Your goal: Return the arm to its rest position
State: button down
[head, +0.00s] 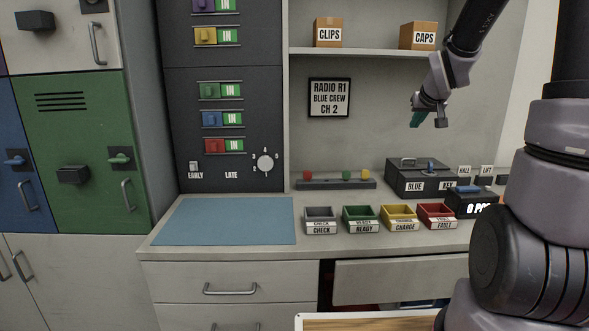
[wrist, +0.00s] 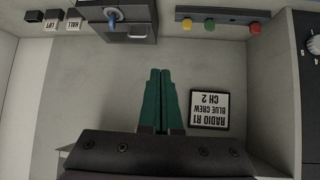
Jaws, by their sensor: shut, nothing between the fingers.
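My arm reaches in from the right in the head view, bent at the elbow. My gripper (head: 416,124) hangs in the air in front of the back wall, above the counter and to the right of the radio sign. In the wrist view my gripper (wrist: 160,80) shows two green fingers lying side by side, shut with nothing between them. It touches nothing that I can see.
The sign (head: 329,98) is on the wall. Below stand a dark box (head: 405,180), a strip with coloured knobs (head: 336,184) and small bins (head: 361,217). A shelf (head: 370,51) holds two cartons. The blue mat (head: 227,220) is clear. A drawer (head: 400,280) stands partly open.

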jog(key=s+a+r+m+g+y, duration=0.1)
jog(key=s+a+r, duration=0.1)
jog(key=s, duration=0.7)
jog(key=s+a+r+m+g+y, duration=0.1)
jog(key=s+a+r, duration=0.2)
jog(key=s, duration=0.7)
jog(key=s+a+r+m+g+y, duration=0.1)
jog(key=s+a+r, duration=0.1)
jog(key=s+a, duration=0.3)
jog(key=s, duration=0.4)
jog(key=shift+s+a+r, duration=0.25)
jog(key=shift+a, duration=0.05)
